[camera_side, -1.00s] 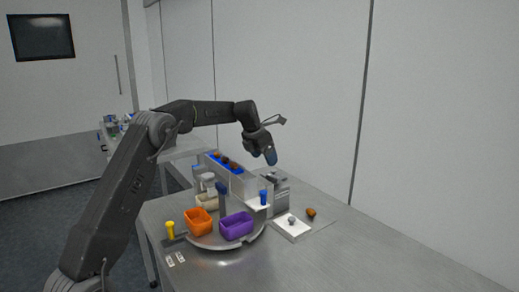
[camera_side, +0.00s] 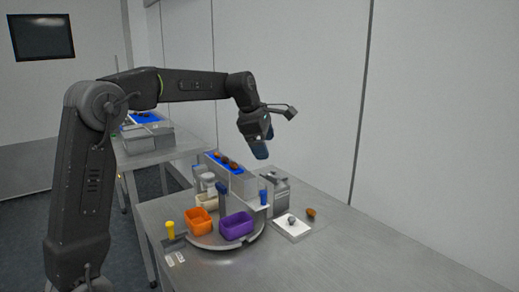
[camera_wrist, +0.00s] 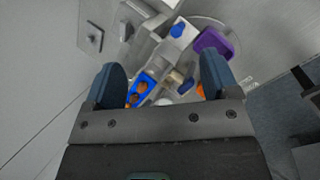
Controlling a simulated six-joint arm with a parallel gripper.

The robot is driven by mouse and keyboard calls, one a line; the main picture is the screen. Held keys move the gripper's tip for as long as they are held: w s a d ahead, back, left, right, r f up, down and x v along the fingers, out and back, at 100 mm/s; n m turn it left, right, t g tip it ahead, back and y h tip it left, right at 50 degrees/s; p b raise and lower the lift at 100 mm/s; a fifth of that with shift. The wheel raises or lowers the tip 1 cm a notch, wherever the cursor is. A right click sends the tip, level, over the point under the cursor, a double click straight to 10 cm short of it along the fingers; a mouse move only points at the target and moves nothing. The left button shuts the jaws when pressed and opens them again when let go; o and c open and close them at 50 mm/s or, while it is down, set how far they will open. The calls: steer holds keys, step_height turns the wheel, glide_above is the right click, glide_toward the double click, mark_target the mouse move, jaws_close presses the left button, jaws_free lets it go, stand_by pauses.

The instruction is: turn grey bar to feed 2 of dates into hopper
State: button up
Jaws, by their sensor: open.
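My gripper (camera_side: 259,149) is open and empty, held in the air above the feeder. In the wrist view its two blue fingers (camera_wrist: 160,76) are spread wide with nothing between their tips. The hopper feeder (camera_side: 243,183) is a grey housing with a blue trough (camera_side: 212,157). Several brown dates (camera_side: 234,167) lie in a row in the trough; some show in the wrist view (camera_wrist: 142,87). A blue knob (camera_side: 263,196) stands at the feeder's front end, and a dark blue upright handle (camera_side: 221,190) stands beside it. I cannot single out the grey bar.
A round turntable (camera_side: 225,245) carries an orange bin (camera_side: 198,222), a purple bin (camera_side: 236,226) and a beige bin (camera_side: 207,201). A yellow knob (camera_side: 170,230) is at left. A white plate (camera_side: 292,231) holds a small grey object; a date (camera_side: 311,212) lies beyond. The right tabletop is clear.

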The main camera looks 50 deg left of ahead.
mark_target(275, 178)
steer(key=s+d+r+m, duration=0.1)
steer(key=s+d+m, duration=0.4)
steer(key=shift+s+d+m, duration=0.2)
steer(key=shift+d+m, duration=0.1)
steer(key=shift+m, duration=0.1)
steer(key=shift+c, duration=0.4)
steer(key=w+a+f+y, duration=0.2)
steer(key=w+f, duration=0.1)
steer(key=w, duration=0.1)
steer(key=w+a+f+y, duration=0.1)
steer(key=w+a+f, duration=0.2)
steer(key=w, duration=0.1)
steer(key=w+a+f+y, duration=0.2)
steer(key=w+a+f, duration=0.1)
steer(key=f, duration=0.1)
steer(key=shift+w+y, duration=0.3)
steer(key=shift+w, duration=0.1)
steer(key=c, duration=1)
steer(key=shift+w+a+f, duration=0.2)
steer(key=shift+w+a, duration=0.05)
steer(key=shift+c, duration=1)
steer(key=shift+w+a+f, duration=0.15)
steer(key=shift+a+f, duration=0.05)
steer(key=shift+f, duration=0.1)
steer(key=shift+c, duration=0.7)
steer(key=x, duration=0.9)
steer(key=shift+a, duration=0.1)
jaws_close()
